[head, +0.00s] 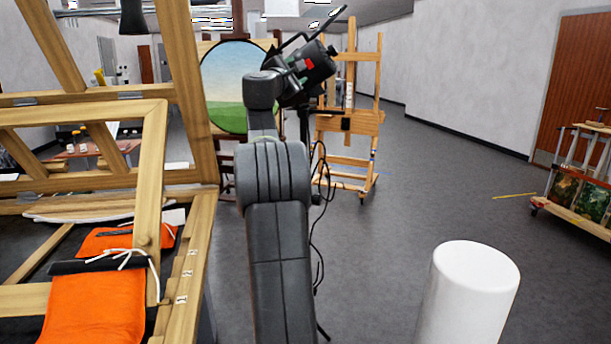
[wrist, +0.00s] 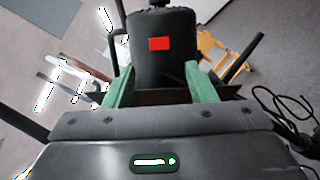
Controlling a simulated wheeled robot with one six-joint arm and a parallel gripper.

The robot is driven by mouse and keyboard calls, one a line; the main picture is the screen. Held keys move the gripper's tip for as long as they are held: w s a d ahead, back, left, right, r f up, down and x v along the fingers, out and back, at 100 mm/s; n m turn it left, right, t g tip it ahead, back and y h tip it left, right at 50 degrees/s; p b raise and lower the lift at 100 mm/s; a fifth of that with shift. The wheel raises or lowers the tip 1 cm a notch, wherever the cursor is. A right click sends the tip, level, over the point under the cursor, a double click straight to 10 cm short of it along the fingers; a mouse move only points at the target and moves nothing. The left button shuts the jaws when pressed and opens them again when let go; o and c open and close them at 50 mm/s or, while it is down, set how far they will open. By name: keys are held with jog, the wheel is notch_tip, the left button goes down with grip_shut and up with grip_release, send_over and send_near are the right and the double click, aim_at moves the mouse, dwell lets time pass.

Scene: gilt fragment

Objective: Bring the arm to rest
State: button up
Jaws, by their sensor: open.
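My arm (head: 278,235) rises from the bottom middle of the head view and bends at the top, where its dark end tilts up to the right. My gripper (wrist: 160,70) shows in the wrist view with two green fingers spread apart. A dark cylindrical body with a red patch (wrist: 159,43) shows between and beyond the fingers. I cannot tell whether it is a part of my own arm. A red patch also shows on the dark arm end in the head view. The fingertips are not clear there.
A wooden frame structure (head: 150,190) with orange cloth (head: 95,305) stands close on the left. A round landscape painting (head: 222,88) and a wooden easel (head: 350,120) are behind the arm. A white cylinder (head: 470,295) stands front right. A cart (head: 575,210) is far right. Grey floor (head: 430,190) is open between.

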jog(key=b, duration=0.3)
send_near(308, 63)
jog(key=p+x, duration=0.7)
jog(key=p, duration=0.3)
jog(key=shift+w+d+p, duration=0.2)
jog(key=shift+w+p, duration=0.15)
jog(key=shift+a+r+g+p, duration=0.15)
jog(key=shift+r+g+p, duration=0.2)
jog(key=shift+p, duration=0.9)
jog(key=shift+f+m+g+h+p, duration=0.1)
jog(key=shift+m+g+h+p, duration=0.3)
jog(key=shift+p, duration=0.5)
jog(key=shift+g+p, duration=0.45)
jog(key=shift+p, duration=0.8)
jog(key=shift+a, duration=0.1)
jog(key=b+v, duration=0.7)
jog(key=v, duration=0.6)
jog(key=shift+s+a, duration=0.15)
jog(key=shift+a, duration=0.1)
